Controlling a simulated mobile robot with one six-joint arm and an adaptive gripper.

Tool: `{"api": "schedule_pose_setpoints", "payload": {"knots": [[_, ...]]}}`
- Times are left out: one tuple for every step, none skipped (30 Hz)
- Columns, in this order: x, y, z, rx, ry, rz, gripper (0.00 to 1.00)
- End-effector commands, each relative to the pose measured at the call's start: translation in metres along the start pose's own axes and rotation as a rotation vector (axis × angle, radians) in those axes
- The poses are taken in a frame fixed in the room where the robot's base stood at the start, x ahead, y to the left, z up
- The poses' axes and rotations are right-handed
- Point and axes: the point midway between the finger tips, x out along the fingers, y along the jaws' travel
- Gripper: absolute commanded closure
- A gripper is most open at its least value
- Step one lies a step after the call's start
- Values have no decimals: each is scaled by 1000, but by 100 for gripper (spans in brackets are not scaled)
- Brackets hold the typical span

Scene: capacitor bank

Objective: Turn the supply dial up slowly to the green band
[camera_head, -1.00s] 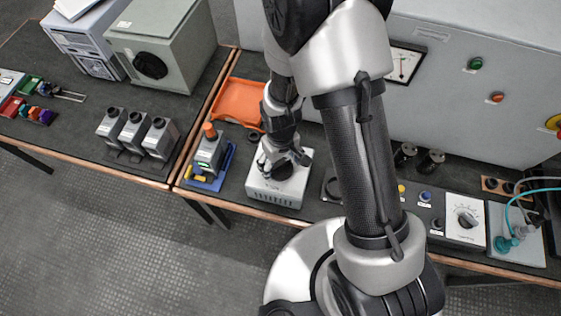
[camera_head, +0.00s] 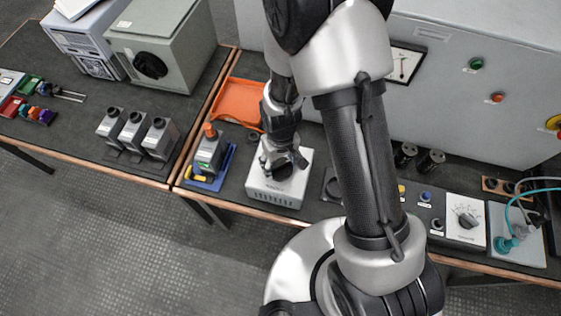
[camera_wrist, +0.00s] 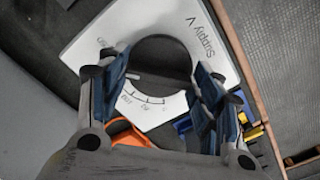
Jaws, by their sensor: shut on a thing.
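The supply unit (camera_head: 272,195) is a white box with a vented front on the bench. Its large round black knob (camera_wrist: 160,57) shows in the wrist view, on a white face marked "Supply V" with a printed scale. My gripper (camera_wrist: 160,76) is shut on the knob, one finger on each side. In the head view my gripper (camera_head: 283,163) points down onto the top of the box and partly hides the knob. A panel meter (camera_head: 404,64) with a needle is on the grey cabinet, partly behind my arm. No green band is clear on the dial face.
An orange tray (camera_head: 238,101) lies behind the box. A grey device on a blue base (camera_head: 211,160) stands close on its left. At the right are a white rotary switch (camera_head: 466,219) and teal leads (camera_head: 506,242). The grey cabinet (camera_head: 470,110) stands behind.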

Motion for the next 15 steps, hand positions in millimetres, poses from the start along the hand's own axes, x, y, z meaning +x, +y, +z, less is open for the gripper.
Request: {"api": "schedule_pose_setpoints", "payload": {"knots": [[0,0,0,-1,0,0,64],[0,0,0,-1,0,0,64],[0,0,0,-1,0,0,39],[0,0,0,-1,0,0,37],[0,0,0,-1,0,0,35],[0,0,0,-1,0,0,32],[0,0,0,-1,0,0,30],[0,0,0,-1,0,0,28],[0,0,0,-1,0,0,26],[0,0,0,-1,0,0,24],[0,0,0,-2,0,0,22],[0,0,0,-2,0,0,20],[0,0,0,-2,0,0,20],[0,0,0,-2,0,0,20],[0,0,0,-2,0,0,20]]}}
